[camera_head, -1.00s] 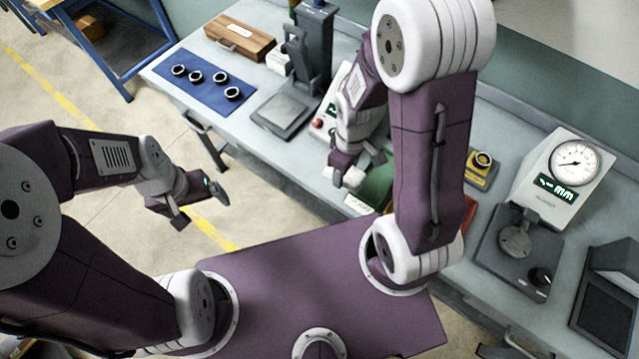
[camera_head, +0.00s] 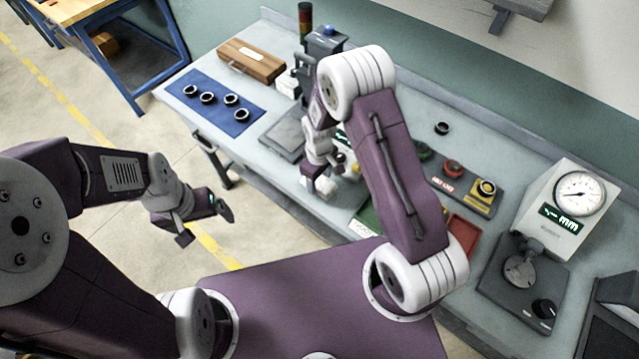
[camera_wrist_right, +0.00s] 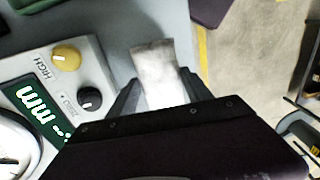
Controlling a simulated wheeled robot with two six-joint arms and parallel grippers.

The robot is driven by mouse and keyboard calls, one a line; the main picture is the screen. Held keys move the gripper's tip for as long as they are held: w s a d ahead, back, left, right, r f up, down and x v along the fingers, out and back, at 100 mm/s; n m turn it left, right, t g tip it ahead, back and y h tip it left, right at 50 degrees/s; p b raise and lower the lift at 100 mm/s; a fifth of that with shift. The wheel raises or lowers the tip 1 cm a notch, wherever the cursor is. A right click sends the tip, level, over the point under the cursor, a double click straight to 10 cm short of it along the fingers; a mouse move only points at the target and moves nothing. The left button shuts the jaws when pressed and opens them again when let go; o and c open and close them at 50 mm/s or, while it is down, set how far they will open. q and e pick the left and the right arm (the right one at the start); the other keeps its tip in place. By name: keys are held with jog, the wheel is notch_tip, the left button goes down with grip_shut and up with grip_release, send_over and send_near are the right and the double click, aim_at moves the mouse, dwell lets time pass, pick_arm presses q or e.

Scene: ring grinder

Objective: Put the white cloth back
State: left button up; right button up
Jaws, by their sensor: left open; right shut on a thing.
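The white cloth (camera_wrist_right: 160,72) is between the fingers of my right gripper (camera_wrist_right: 157,92) in the right wrist view, and its free end sticks out past the fingertips. In the head view my right gripper (camera_head: 318,184) is over the front part of the bench, between the grey plate of the press and the green tray, with a pale patch of the cloth (camera_head: 325,186) at its tip. My left gripper (camera_head: 202,222) is open and empty, out over the floor to the left of the bench.
A blue mat (camera_head: 212,105) with several dark rings lies at the bench's left end, by a wooden box (camera_head: 251,60). A grey press plate (camera_head: 284,138) is left of my right gripper. A green tray (camera_head: 366,220), red tray (camera_head: 461,238) and dial gauge (camera_head: 566,208) stand to the right.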

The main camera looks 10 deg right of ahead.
aim_at(319, 181)
notch_tip(319, 181, down, 3)
jog(key=shift+s+r+p, duration=0.1)
jog(key=shift+s+p, duration=0.05)
jog(key=shift+p, duration=0.2)
jog(key=shift+w+f, duration=0.2)
jog(key=shift+f, duration=0.2)
jog(key=o, duration=1.3)
jog(key=shift+s, duration=0.15)
